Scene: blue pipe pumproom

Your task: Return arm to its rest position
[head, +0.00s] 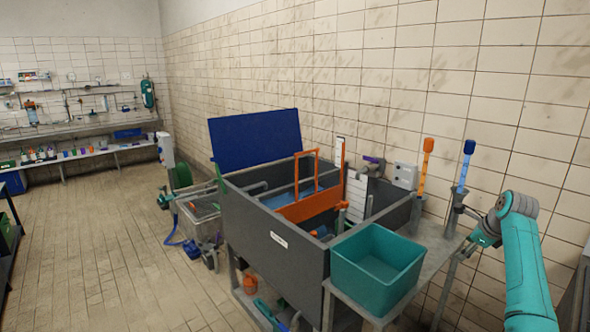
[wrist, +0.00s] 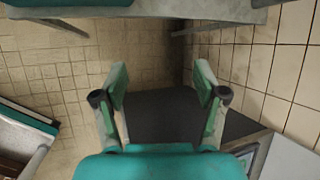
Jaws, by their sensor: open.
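My arm shows at the right of the head view, teal and grey, with its end bent toward the grey table. My gripper (wrist: 160,97) shows in the wrist view with its two green fingers spread apart and nothing between them. It points down over dark and tiled floor. In the head view my gripper (head: 480,238) is small and partly hidden, close to the right end of the table (head: 433,248).
A teal bin (head: 376,268) stands on the table's near end. A grey tank (head: 275,240) with an orange frame (head: 300,207) is left of it. An orange-topped tool (head: 425,165) and a blue-topped tool (head: 464,165) stand upright in holders. Open floor (head: 110,250) lies left.

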